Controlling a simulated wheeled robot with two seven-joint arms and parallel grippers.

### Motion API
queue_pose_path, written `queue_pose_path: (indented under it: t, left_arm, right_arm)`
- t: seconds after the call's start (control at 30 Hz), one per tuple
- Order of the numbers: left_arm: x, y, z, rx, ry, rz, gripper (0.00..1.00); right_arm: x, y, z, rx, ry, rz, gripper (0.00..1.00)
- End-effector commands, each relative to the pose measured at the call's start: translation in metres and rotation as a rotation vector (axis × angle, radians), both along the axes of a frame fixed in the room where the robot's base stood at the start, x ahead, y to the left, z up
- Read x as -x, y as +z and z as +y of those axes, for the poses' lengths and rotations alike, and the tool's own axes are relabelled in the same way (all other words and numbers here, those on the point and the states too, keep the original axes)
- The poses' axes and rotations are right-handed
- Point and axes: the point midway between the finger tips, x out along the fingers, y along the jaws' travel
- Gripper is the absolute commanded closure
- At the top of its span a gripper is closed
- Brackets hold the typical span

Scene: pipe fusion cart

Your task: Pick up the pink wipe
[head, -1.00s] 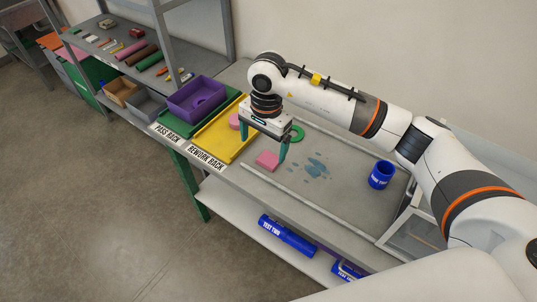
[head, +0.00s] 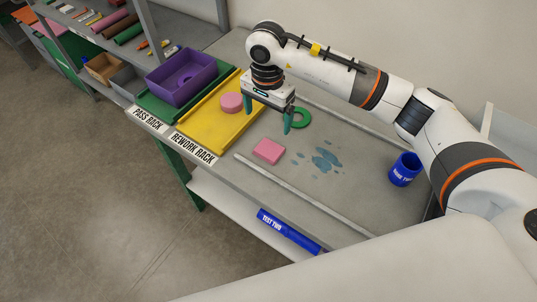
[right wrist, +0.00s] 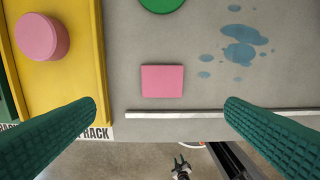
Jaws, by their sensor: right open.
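The pink wipe (head: 268,150) is a flat pink square on the grey worktop, between the yellow rack and the blue spill marks. In the right wrist view the wipe (right wrist: 162,81) shows whole, centred between the finger lines and past the tips. My right gripper (head: 268,120) has two green fingers, spread apart and empty. It hangs above the worktop, behind the wipe in the head view and not touching it. In the right wrist view the fingers of my right gripper (right wrist: 162,104) stand far wider than the wipe. What may be my left gripper (right wrist: 180,163) is tiny at the bottom edge.
A round pink piece (head: 232,103) sits on the yellow rework rack (head: 200,122). A metal rail (head: 300,193) runs in front. A blue cup (head: 405,169) stands at right.

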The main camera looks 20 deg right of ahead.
Motion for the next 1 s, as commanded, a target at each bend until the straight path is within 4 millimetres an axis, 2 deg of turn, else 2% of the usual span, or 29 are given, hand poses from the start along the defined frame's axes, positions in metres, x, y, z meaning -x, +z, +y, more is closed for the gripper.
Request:
queue_pose_path:
  t: [0.07, 0.17, 0.3, 0.43, 0.6, 0.8, 1.0]
  left_arm:
    - [-0.007, -0.004, 0.000, 0.000, 0.000, -0.010, 0.64]
    - [-0.020, 0.005, -0.001, 0.002, 0.000, -0.029, 0.64]
    - [-0.030, 0.017, -0.002, 0.004, 0.001, -0.047, 0.64]
    - [-0.027, 0.023, -0.002, 0.004, 0.001, -0.043, 0.64]
    - [-0.021, 0.027, -0.001, 0.003, 0.001, -0.033, 0.64]
    - [-0.019, 0.048, -0.001, 0.002, 0.001, -0.028, 0.64]
    - [-0.018, 0.051, -0.001, 0.002, 0.001, -0.027, 0.64]
  right_arm:
    - [0.000, -0.008, 0.000, 0.000, 0.000, 0.001, 0.06]
    - [0.001, -0.018, 0.000, 0.000, -0.002, 0.005, 0.06]
    - [0.001, -0.042, 0.000, 0.000, -0.002, 0.006, 0.06]
    - [0.001, -0.062, 0.000, -0.001, -0.001, 0.003, 0.06]
    - [0.001, -0.074, 0.000, -0.001, 0.000, 0.002, 0.06]
    - [0.004, -0.099, -0.002, 0.000, -0.002, 0.006, 0.06]
    - [0.002, -0.122, -0.002, -0.001, -0.001, 0.002, 0.06]
